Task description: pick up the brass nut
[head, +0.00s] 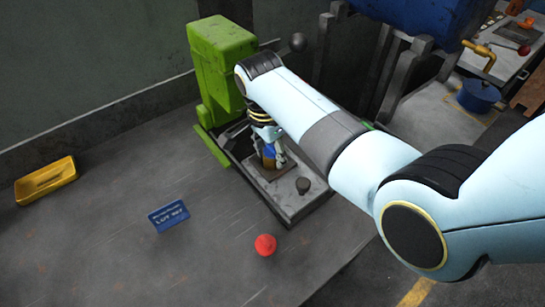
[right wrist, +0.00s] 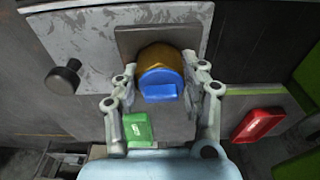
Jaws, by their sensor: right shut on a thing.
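The brass nut (right wrist: 160,56) sits on a dark square plate (right wrist: 135,42) in the right wrist view, with a blue piece (right wrist: 160,84) at its near side. My right gripper (head: 268,145) reaches down over the press bed (head: 290,205) in the head view. Its two fingers flank the nut, and it is shut on it. In the head view the nut (head: 269,160) shows only partly below the fingers. I cannot tell whether it is clear of the plate. My left gripper is not in view.
The green press body (head: 222,65) stands right behind the gripper. A dark knob (head: 303,185) rises from the bed. A red knob-like thing (head: 265,244), a blue lot card (head: 168,216) and a yellow tray (head: 45,180) lie on the grey table, with free room between them.

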